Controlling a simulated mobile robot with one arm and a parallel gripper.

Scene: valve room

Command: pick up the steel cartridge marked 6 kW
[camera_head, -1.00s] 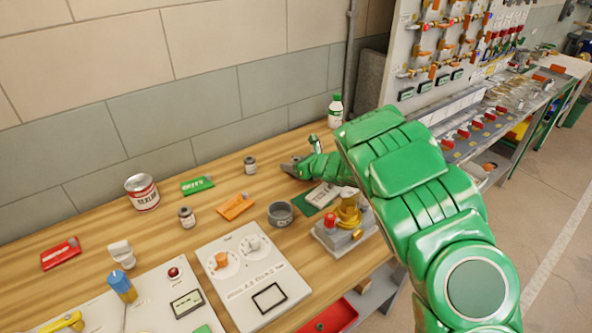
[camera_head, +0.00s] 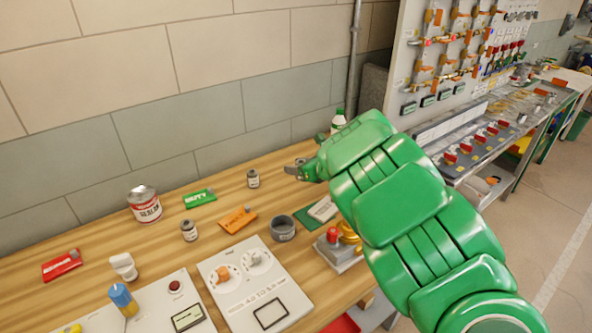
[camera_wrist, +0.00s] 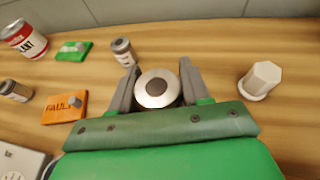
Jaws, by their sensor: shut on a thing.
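My gripper (camera_wrist: 157,85) is shut on a round steel cartridge (camera_wrist: 158,94), seen end-on between the two grey fingers in the wrist view. Its marking does not show in either view. In the head view my gripper (camera_head: 296,169) is over the back of the wooden bench, and the held piece is too small to make out. Two similar small steel cartridges stand upright on the bench, one nearer the wall (camera_head: 253,178) and one further left (camera_head: 188,230). Their labels are too small to read.
A white hexagonal piece (camera_wrist: 260,80) stands right of my gripper. Green (camera_head: 200,198), orange (camera_head: 237,219) and red (camera_head: 62,265) tags, a red-and-white can (camera_head: 145,206) and a grey ring (camera_head: 283,228) lie about the bench (camera_head: 105,235).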

